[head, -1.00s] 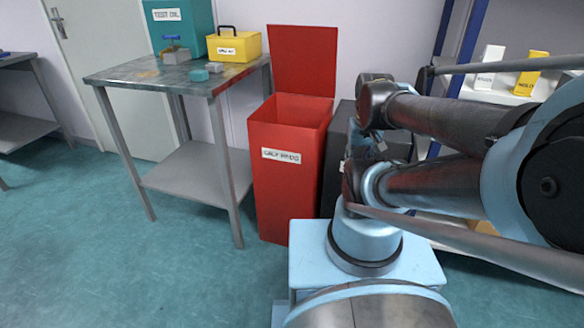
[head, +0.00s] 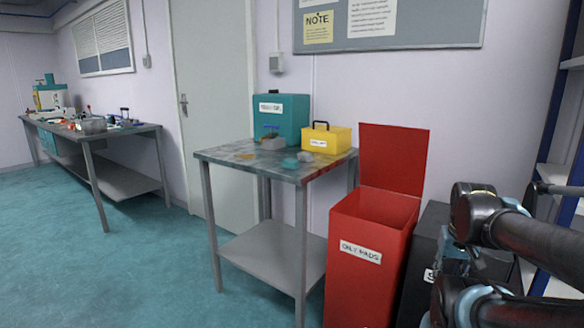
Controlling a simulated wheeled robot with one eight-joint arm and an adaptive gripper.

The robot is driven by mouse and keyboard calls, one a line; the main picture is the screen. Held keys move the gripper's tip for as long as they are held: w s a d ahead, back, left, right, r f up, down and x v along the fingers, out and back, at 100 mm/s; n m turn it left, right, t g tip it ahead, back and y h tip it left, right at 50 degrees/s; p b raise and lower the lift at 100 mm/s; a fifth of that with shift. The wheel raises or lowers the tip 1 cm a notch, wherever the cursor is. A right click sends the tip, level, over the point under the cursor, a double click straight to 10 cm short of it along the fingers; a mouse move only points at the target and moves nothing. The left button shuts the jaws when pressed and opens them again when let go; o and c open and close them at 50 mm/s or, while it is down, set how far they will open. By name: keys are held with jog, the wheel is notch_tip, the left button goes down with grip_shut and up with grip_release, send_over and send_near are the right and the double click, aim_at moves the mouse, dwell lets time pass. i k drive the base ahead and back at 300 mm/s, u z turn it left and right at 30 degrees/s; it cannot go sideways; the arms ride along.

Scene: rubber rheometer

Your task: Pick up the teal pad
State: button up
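The teal pad (head: 290,163) is a small flat block lying on the worn metal top of the middle table (head: 237,160), near its front edge. A small grey block (head: 305,156) lies just behind it to the right. My arm is folded at the right edge of the head view, well away from the table. Dark parts that look like my gripper (head: 456,262) show between the arm links, in front of the black bin. They are too small and covered to tell whether the fingers are open.
A teal box (head: 281,112), a yellow case (head: 326,138) and a grey block with a blue clamp-like top (head: 272,142) stand on the same table. An open red bin (head: 365,245) and a black bin (head: 412,255) stand right of it. The floor in front is clear.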

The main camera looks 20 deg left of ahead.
aim_at(290, 163)
jog(key=u, duration=0.6)
jog(key=i, duration=0.25)
jog(key=u, duration=0.6)
